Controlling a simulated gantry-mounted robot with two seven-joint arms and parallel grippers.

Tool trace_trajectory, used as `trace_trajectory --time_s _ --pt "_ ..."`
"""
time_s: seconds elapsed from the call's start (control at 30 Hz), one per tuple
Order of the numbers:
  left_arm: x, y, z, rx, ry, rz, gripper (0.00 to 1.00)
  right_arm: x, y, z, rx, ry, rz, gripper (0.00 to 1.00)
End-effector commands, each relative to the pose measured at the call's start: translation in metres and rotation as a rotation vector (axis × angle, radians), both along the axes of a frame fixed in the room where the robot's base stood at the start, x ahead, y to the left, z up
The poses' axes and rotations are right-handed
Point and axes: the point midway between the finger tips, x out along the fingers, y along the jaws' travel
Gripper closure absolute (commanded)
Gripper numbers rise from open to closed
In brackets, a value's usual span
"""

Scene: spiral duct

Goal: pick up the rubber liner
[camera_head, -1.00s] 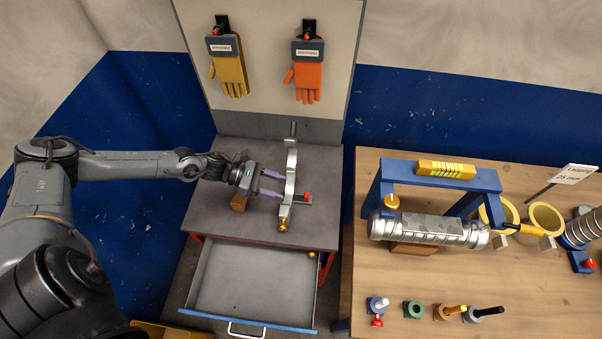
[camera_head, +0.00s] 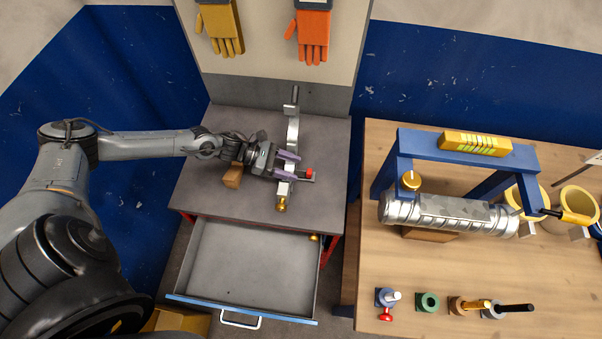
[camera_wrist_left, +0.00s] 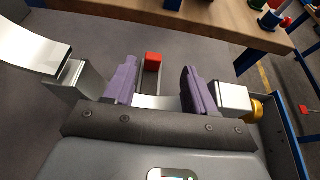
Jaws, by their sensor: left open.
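I cannot tell for sure which piece is the rubber liner. A silver curved clamp (camera_head: 292,132) with end blocks, a brass knob and a red-tipped side bar lies on the grey cabinet top (camera_head: 325,130). My left gripper (camera_head: 287,165) is over its near part, with purple fingers apart. In the left wrist view, the fingers (camera_wrist_left: 158,88) stand either side of a short stretch of the clamp's pale band and the red-tipped bar (camera_wrist_left: 152,62). The clamp's end blocks (camera_wrist_left: 235,97) lie outside the fingers. The gripper's body hides part of the clamp. My right gripper is out of view.
A small wooden block (camera_head: 232,176) sits beside my left gripper. An open, mostly empty drawer (camera_head: 245,270) juts out below the cabinet top. On the wooden bench (camera_head: 395,262), a silver spiral duct (camera_head: 450,215) lies under a blue frame (camera_head: 470,158); small fittings, including a green ring (camera_head: 427,301), stand in front.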

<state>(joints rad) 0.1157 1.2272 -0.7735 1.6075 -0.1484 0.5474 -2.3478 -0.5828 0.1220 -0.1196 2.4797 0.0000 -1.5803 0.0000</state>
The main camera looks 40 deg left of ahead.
Motion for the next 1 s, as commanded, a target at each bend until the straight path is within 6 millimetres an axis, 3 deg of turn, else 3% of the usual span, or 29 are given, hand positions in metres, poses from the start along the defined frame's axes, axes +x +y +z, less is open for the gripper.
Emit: trace_trajectory --time_s 0.7,1.0 --pt "0.042 -0.043 -0.026 0.0 0.0 0.0 0.45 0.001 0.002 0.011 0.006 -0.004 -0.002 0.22" --pt "0.045 -0.049 -0.03 0.001 0.001 -0.001 0.45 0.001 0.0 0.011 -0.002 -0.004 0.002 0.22"
